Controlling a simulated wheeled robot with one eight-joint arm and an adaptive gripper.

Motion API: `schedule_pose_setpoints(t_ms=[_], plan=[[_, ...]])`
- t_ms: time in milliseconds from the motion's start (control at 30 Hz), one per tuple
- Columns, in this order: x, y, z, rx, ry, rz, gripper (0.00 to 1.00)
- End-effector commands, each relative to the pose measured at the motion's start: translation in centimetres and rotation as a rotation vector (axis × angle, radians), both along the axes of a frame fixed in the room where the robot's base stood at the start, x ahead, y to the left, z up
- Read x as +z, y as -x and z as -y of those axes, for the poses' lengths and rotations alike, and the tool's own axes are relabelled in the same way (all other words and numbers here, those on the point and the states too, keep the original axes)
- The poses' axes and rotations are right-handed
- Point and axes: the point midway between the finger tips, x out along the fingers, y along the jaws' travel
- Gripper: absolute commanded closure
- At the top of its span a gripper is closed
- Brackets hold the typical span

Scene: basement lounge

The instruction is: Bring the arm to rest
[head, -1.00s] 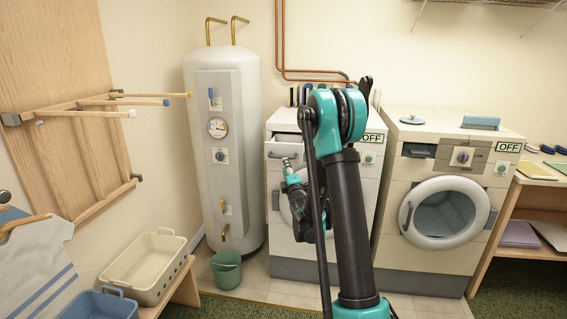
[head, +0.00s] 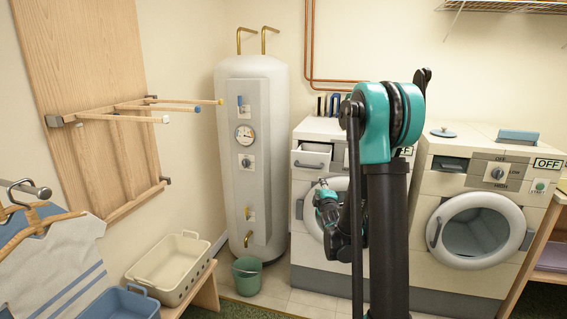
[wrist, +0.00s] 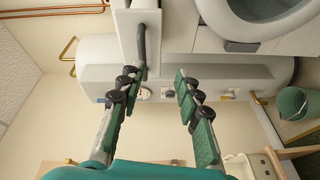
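My arm stands in the middle of the head view, in front of the two washing machines. It is folded, with the elbow high and the forearm hanging down. My gripper (wrist: 158,88) shows its two green and black fingers spread apart in the wrist view, with nothing between them. In the head view the teal wrist part (head: 328,205) hangs before the left washing machine (head: 308,135), but the fingertips are hard to make out there. The arm hides much of that machine's front.
A white water heater (head: 252,110) stands left of the machines, with a green bucket (head: 247,276) at its foot. The right washing machine (head: 465,285) has a round door. A wooden drying rack (head: 120,117) juts from the left wall. Baskets (head: 172,268) sit on a low bench.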

Motion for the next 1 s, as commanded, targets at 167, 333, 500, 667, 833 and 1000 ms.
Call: schedule_pose_setpoints(t_ms=[167, 333, 500, 667, 833, 1000], plan=[[-1.5, 5.0, 1.5, -0.087, -0.251, -0.211, 0.66], [-3.7, 10.9, 2.4, -0.2, -0.482, -0.402, 0.66], [-6.3, 17.9, 2.7, -0.344, -0.704, -0.581, 0.66], [-8.9, 25.3, 2.6, -0.509, -0.895, -0.738, 0.66], [-11.4, 32.7, 2.1, -0.691, -1.054, -0.874, 0.66], [-12.8, 37.2, 1.6, -0.812, -1.14, -0.95, 0.66]])
